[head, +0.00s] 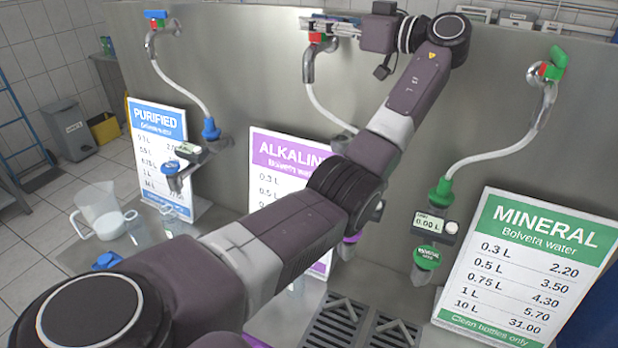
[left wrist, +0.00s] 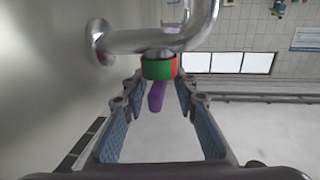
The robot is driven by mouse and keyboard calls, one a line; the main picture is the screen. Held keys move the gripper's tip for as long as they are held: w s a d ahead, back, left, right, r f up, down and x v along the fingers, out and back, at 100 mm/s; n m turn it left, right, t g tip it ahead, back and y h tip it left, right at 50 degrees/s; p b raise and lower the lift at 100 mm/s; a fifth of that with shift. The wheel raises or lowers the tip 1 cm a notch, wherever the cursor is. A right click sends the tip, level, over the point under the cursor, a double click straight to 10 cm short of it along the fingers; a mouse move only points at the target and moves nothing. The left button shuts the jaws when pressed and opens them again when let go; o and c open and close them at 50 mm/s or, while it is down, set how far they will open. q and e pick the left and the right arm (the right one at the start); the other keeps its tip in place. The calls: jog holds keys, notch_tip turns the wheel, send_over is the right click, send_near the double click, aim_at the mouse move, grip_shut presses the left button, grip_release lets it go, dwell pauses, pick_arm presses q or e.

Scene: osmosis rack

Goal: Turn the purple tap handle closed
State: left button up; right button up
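The purple tap handle (left wrist: 156,97) shows in the left wrist view below the red and green collar (left wrist: 158,69) of a chrome tap (left wrist: 150,40). My left gripper (left wrist: 160,84) is open, with one blue-padded finger on each side of the handle and visible gaps between. In the head view my left gripper (head: 312,26) is at the top of the middle tap, above the ALKALINE sign (head: 280,160). The red and green collar (head: 317,37) shows just below the fingers there; the purple handle is mostly hidden. My right gripper is not in view.
The blue tap handle (head: 155,14) is on the left and the green tap handle (head: 556,64) on the right of the steel panel (head: 240,70). My left arm crosses in front of the ALKALINE sign. A clear jug (head: 100,208) stands at the lower left.

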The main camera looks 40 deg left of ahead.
pick_arm(q)
jog(key=shift+f+m+t, duration=0.1)
jog(key=shift+m+t, duration=0.2)
jog(key=shift+t, duration=0.3)
